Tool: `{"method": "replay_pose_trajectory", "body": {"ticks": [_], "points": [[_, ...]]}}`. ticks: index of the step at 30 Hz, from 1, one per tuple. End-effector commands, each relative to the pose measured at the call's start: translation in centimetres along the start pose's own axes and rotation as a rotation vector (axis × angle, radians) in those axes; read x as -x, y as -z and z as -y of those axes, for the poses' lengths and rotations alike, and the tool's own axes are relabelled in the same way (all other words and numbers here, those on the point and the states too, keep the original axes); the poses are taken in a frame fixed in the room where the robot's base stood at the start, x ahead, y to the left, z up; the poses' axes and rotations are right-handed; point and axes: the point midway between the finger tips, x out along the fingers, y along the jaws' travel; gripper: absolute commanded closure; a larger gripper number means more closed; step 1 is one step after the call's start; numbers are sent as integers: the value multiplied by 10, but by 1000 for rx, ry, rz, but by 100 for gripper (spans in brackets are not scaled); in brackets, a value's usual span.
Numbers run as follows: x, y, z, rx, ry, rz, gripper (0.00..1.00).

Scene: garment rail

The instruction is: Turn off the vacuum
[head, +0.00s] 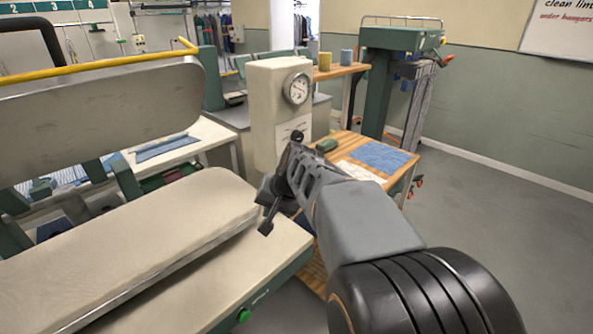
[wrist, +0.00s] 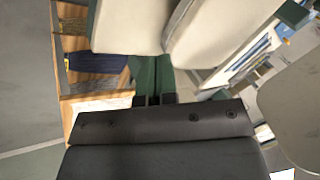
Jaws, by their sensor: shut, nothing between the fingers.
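A cream upright box (head: 265,85) with a round dial gauge (head: 298,88) and a white label below it stands just beyond my gripper in the head view. It is the likeliest vacuum unit, but no marking readable here confirms this. I cannot make out a vacuum switch or its position; my gripper and wrist cover the box's lower part.
The padded board (head: 150,235) and raised metal press plate (head: 100,110) fill the left. A wooden table (head: 344,143) with a folded blue cloth (head: 381,156) stands behind my arm. A green button (head: 244,315) is on the press's front edge. Floor is clear at right.

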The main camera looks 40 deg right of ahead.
Motion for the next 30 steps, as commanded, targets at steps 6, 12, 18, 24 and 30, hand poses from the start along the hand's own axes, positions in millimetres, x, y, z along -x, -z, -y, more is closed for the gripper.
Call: {"method": "replay_pose_trajectory", "body": {"ticks": [6,12,18,24,30], "points": [[-12,-105,1,467,-152,67,100],[-17,-141,-12,686,-217,77,100],[-18,-146,-15,726,-230,78,100],[-18,-146,-15,723,-229,78,100],[-18,-146,-15,721,-229,78,100]]}}
